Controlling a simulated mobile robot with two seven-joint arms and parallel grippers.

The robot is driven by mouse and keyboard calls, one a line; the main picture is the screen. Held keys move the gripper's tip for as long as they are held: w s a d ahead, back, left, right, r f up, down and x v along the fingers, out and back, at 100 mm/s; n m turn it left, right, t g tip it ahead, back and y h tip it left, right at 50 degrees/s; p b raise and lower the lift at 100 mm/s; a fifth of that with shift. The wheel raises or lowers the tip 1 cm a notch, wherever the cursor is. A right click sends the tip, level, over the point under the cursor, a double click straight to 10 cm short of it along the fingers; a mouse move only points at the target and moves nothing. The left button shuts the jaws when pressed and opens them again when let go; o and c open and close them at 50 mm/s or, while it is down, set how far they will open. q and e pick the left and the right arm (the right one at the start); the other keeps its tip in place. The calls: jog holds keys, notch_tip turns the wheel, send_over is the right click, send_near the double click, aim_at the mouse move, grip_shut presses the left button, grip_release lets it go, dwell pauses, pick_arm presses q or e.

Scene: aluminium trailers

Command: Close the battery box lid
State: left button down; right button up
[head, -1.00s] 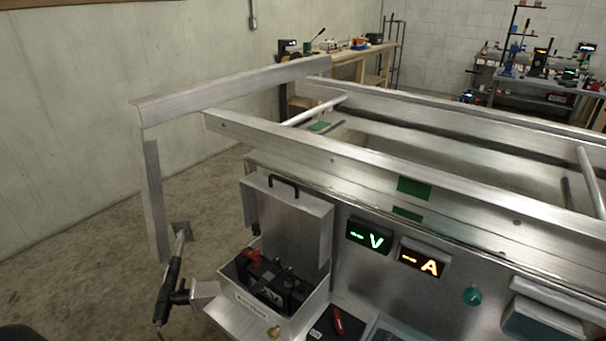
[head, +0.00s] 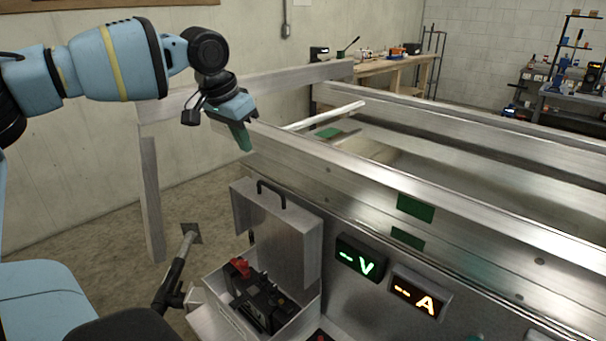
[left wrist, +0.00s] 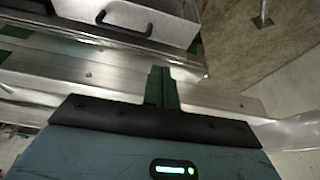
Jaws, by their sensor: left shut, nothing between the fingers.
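The battery box (head: 223,318) is an open metal box at the lower middle of the head view, with a black battery (head: 262,302) with a red terminal inside. Its lid (head: 279,232) stands raised upright behind the box, with a black handle (head: 272,190) on its top edge. The lid and its handle also show at the top of the left wrist view (left wrist: 150,20). My left gripper (head: 243,140) is shut and empty, above and behind the lid, near the trailer's rail and apart from the lid. Its green fingers show together in the left wrist view (left wrist: 161,84). My right gripper is not in view.
The trailer's top rail (head: 400,200) runs behind the lid, with an upright metal post (head: 152,195) at left. Voltage (head: 358,259) and current (head: 417,290) displays sit right of the box. A jack (head: 178,268) stands left of it. Workbenches are far behind.

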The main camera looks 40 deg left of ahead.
pick_arm(q)
notch_tip(320, 180, up, 5)
send_over(274, 200)
jog(key=shift+m, duration=0.3)
jog(key=x, duration=0.3)
jog(key=s+x, duration=0.1)
jog(key=x, duration=0.2)
jog(key=s+p+x, duration=0.1)
jog(key=x, duration=0.3)
jog(key=shift+d+f, duration=0.1)
jog(key=shift+f, duration=0.3)
jog(key=shift+s+f, duration=0.5)
jog(key=shift+s, duration=0.05)
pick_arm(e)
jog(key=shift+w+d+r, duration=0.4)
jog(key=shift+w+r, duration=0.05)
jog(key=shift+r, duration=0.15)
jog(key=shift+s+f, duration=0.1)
pick_arm(q)
jog(key=shift+f, duration=0.1)
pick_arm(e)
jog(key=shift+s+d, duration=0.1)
